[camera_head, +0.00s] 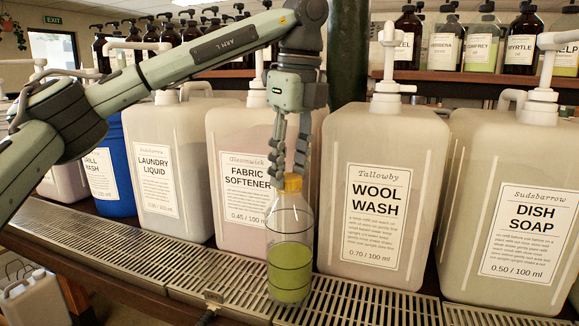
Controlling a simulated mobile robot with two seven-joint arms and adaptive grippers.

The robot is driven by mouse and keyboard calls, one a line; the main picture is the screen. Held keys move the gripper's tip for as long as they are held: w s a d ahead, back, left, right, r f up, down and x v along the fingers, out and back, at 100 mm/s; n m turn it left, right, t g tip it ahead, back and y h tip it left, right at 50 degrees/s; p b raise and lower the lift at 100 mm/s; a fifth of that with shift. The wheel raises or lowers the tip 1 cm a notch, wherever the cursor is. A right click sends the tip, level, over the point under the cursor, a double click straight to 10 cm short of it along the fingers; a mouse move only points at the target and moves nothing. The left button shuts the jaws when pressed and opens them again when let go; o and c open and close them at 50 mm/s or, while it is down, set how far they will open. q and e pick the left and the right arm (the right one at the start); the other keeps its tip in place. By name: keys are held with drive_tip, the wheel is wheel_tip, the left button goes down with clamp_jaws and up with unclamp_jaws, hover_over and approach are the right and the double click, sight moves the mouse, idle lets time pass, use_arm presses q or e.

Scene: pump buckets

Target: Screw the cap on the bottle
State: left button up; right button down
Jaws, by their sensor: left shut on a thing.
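A clear bottle (290,245) with green liquid in its lower half stands upright on the slotted metal drip tray (350,303), in front of the fabric softener and wool wash containers. A yellow cap (293,183) sits at the top of the bottle's neck; I cannot tell how tightly it is seated. My left gripper (290,172) points straight down from above, its fingers shut on the yellow cap. The fingers hide part of the cap's sides. My right gripper is not in view.
Large pump containers stand in a row behind the tray: laundry liquid (160,165), fabric softener (237,160), wool wash (380,195) and dish soap (510,210). A dark green post (347,60) rises behind the gripper. A small fitting (213,298) lies at the tray's front edge.

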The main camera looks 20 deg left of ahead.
use_arm(q)
drive_tip(key=m, duration=0.7)
drive_tip(key=shift+m+t+h, duration=0.3)
drive_tip(key=m, duration=0.3)
drive_tip(key=shift+f+m, duration=0.1)
drive_tip(key=shift+m, duration=0.2)
drive_tip(key=m, duration=0.3)
drive_tip(key=shift+m+h, duration=0.4)
drive_tip(key=o, duration=1.3)
